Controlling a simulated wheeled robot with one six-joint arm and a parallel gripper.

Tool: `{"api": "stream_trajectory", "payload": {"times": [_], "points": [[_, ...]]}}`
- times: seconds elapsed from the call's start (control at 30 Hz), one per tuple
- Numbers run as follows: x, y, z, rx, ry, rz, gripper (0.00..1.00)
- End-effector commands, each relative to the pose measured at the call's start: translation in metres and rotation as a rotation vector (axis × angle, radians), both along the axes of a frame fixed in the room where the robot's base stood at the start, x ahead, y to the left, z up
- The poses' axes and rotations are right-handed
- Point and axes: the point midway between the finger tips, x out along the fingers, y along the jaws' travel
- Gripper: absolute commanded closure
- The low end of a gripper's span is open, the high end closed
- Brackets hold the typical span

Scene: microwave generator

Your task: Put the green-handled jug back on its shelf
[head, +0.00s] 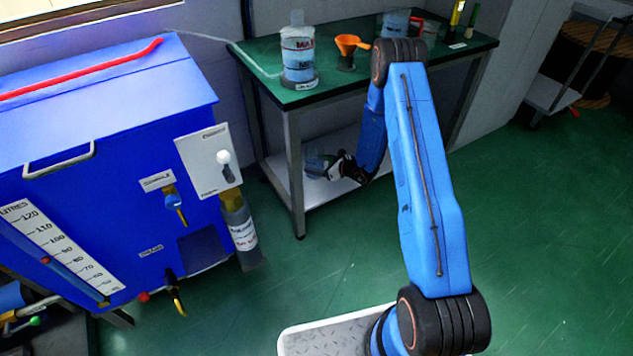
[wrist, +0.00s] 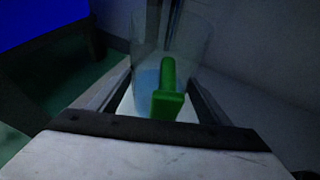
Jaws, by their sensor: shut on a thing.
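The green-handled jug is clear, and its green handle (wrist: 168,88) faces my gripper in the wrist view. Its see-through body (wrist: 197,45) rises behind the handle, with a bluish patch low inside. In the head view the jug (head: 315,160) is a small clear shape over the table's lower shelf (head: 322,196). My gripper (head: 337,163) reaches in under the tabletop and is shut on the jug from the right. The jug looks roughly upright in the wrist view. I cannot tell whether its base touches the shelf.
A table leg (head: 294,170) stands left of the jug. The blue machine (head: 90,130) fills the left. Green floor (head: 540,220) is open on the right.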

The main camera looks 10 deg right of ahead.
Motion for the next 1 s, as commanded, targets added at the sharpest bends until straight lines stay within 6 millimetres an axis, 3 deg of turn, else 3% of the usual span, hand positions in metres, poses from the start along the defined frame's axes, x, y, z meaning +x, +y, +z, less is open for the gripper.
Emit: {"api": "stream_trajectory", "payload": {"times": [0.13,0.47,0.73,1.0], "points": [[-0.001,0.000,-0.024,0.000,0.002,0.001,0.77],[0.000,0.000,-0.043,0.000,0.000,-0.001,0.77],[0.000,0.000,-0.074,0.000,0.001,-0.001,0.77],[0.000,0.000,-0.079,0.000,0.000,-0.001,0.77]]}}
